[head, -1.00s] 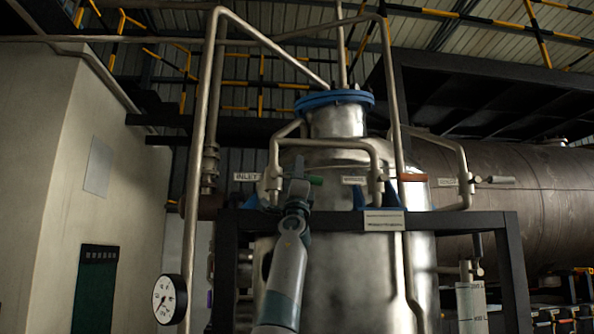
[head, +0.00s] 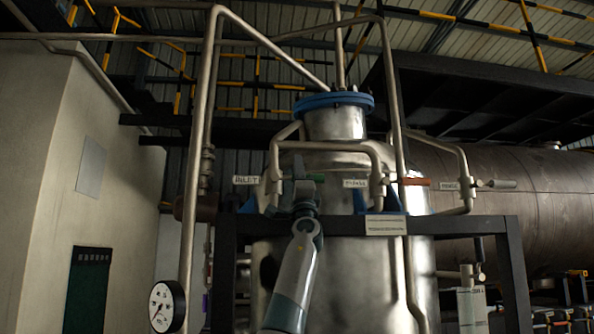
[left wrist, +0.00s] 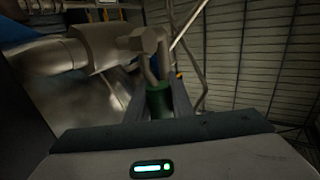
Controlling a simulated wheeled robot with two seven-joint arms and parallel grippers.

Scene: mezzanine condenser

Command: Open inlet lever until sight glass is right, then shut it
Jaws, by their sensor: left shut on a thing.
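The inlet lever has a green handle (head: 318,178), beside the INLET label (head: 246,180) at the upper left of the steel vessel (head: 335,265). My left gripper (head: 303,188) is at the handle. In the left wrist view the green handle (left wrist: 157,103) sits between the fingers (left wrist: 157,108), which are shut on it. The fingers and wrist partly hide the lever and its valve. A pale upright gauge with level marks, apparently the sight glass (head: 472,306), stands at the lower right; its level is too small to read. My right gripper is not in view.
A dark frame (head: 470,225) crosses in front of the vessel. A round dial (head: 167,306) is at lower left. Pipes rise around the vessel.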

